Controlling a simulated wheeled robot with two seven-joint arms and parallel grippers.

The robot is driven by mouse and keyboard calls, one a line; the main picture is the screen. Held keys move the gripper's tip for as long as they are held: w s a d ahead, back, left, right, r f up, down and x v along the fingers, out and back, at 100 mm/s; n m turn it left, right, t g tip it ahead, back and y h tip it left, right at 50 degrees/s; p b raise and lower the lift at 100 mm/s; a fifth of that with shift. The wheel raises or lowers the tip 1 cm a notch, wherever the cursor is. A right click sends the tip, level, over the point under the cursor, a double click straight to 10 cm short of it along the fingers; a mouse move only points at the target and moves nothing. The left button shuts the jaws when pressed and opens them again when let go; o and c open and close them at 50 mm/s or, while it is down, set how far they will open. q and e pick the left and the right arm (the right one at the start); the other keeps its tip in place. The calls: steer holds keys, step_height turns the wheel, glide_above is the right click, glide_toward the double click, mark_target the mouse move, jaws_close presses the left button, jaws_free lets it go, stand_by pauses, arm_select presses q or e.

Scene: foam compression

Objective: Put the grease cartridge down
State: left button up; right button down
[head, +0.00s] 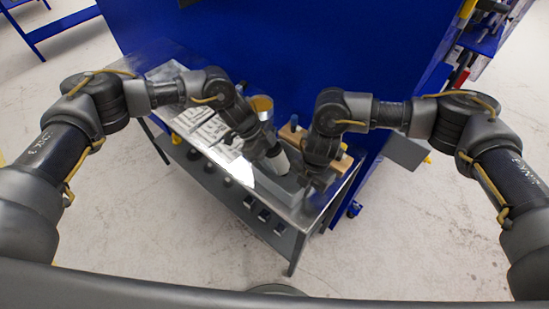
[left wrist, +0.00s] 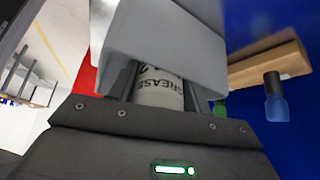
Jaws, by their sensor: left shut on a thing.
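The grease cartridge (left wrist: 158,88), a pale cylinder with dark "GREASE" lettering, sits between the fingers of my left gripper (head: 272,150). The gripper is shut on it. In the head view the cartridge's pale end (head: 279,163) shows just below the gripper, over the right part of the metal bench top (head: 240,178). I cannot tell whether it touches anything below. My right gripper (head: 321,182) is low near the bench's right end, apart from the cartridge. Its fingers are too dark and small to read.
A grey box-like piece (head: 284,187) lies close below the cartridge. Pale printed sheets or panels (head: 207,130) cover the bench's left part. A blue wall backs the bench.

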arm_select(q)
steer(key=shift+f, duration=0.1)
steer(key=o, duration=1.2)
steer(key=shift+c, duration=0.2)
steer(key=v, duration=1.2)
steer(key=shift+a, duration=0.1)
arm_select(e)
steer(key=c, duration=1.6)
jaws_free()
steer(key=shift+o, duration=0.2)
